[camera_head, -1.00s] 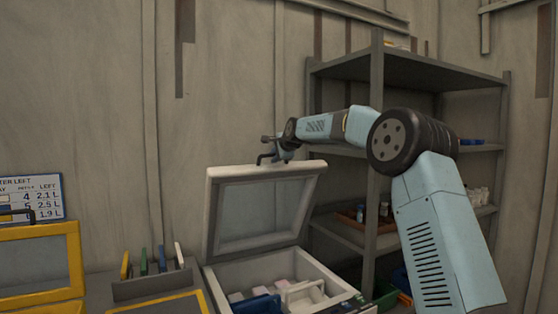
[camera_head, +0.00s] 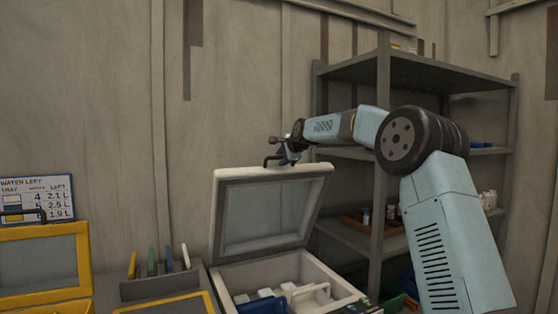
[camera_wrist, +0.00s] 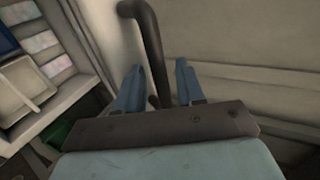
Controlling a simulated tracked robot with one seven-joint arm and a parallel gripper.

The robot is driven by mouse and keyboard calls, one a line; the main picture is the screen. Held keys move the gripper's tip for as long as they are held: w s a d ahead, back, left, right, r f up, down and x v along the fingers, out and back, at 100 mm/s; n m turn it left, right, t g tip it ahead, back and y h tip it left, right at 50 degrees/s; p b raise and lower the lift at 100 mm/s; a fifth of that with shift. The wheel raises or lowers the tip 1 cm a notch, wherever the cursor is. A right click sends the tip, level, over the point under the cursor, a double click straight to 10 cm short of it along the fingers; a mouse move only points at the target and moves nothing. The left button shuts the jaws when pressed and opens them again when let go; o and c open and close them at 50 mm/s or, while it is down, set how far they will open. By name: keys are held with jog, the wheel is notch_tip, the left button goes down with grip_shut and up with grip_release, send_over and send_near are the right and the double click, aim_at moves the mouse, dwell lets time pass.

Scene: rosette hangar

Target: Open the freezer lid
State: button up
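The freezer lid (camera_head: 268,212), a white frame with a grey inner panel, stands raised and tilted back above the freezer box (camera_head: 318,272) in the head view. Its dark handle (camera_head: 271,160) is at the lid's top edge. My gripper (camera_head: 288,150) is at that edge. In the wrist view, the handle (camera_wrist: 150,45) runs between the two blue fingers of my gripper (camera_wrist: 160,84). The fingers stand apart on either side of it, with a visible gap at the right finger. White and blue items lie inside the open freezer.
A grey shelf unit (camera_head: 383,150) with small goods stands right of the freezer, behind my arm. A yellow-framed open lid (camera_head: 40,265) and a water sign (camera_head: 40,200) are at the left. A rack with coloured slats (camera_head: 158,288) stands between.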

jog(key=v, duration=1.2)
jog(key=shift+s, duration=0.35)
jog(key=s+d+f+n+g+h, duration=0.1)
jog(key=s+d+f+n, duration=0.3)
jog(key=s, duration=1.3)
jog(key=s+d+f+n+g+h, duration=0.2)
jog(key=s+d+f+n, duration=0.2)
jog(key=s+f, duration=0.6)
jog(key=s+d+f+n+g+h, duration=0.2)
jog(key=s+d+f+n, duration=0.3)
jog(key=s, duration=2.1)
notch_tip(320, 180, down, 3)
jog(key=d, duration=0.2)
jog(key=shift+d+g, duration=0.3)
jog(key=shift+d, duration=0.05)
